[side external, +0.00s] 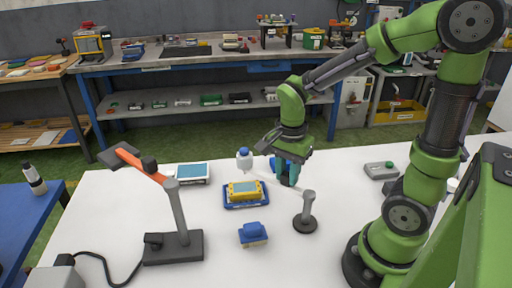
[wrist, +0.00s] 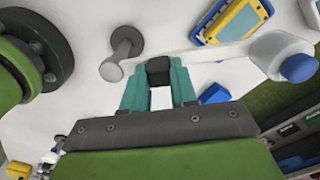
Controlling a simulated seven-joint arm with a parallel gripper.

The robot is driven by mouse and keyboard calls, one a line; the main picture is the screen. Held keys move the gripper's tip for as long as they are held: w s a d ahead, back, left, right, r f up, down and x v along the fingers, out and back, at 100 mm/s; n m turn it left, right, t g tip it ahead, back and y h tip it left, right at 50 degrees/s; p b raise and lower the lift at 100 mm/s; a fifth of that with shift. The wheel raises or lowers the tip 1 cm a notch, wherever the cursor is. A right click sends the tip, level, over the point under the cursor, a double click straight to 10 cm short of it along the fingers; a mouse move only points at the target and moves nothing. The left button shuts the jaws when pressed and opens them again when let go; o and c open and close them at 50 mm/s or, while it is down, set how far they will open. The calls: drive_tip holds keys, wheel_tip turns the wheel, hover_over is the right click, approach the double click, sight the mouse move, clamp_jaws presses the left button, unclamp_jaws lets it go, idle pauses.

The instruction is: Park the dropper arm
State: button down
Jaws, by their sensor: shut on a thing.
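The dropper arm is a thin white bar (wrist: 195,56) running from a grey post with a round base (side external: 305,213) to a white bottle with a blue cap (side external: 244,158). The post (wrist: 122,50) and the bottle (wrist: 278,52) also show in the wrist view. My gripper (side external: 287,182) is over the bar, between post and bottle. In the wrist view its teal fingers (wrist: 158,72) are shut on a small black block (wrist: 158,65) at the bar. A yellow device (side external: 244,188) sits in a blue tray (side external: 245,205); in the wrist view the bottle is beside it, not over it.
An orange-armed stand (side external: 178,220) with a grey base is at the left. A blue-topped block (side external: 253,234) lies in front of the tray. A white box with a teal top (side external: 193,173) and a grey-green box (side external: 381,170) lie farther back. The white table (side external: 330,250) is clear at front.

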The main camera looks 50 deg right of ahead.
drive_tip(key=shift+f, duration=0.1)
drive_tip(key=s+d+m, duration=0.6)
drive_tip(key=m, duration=1.2)
drive_tip(key=shift+s+d, duration=0.15)
drive_tip(key=shift+s+f, duration=0.1)
idle(0.5)
drive_tip(key=c, duration=0.9)
unclamp_jaws()
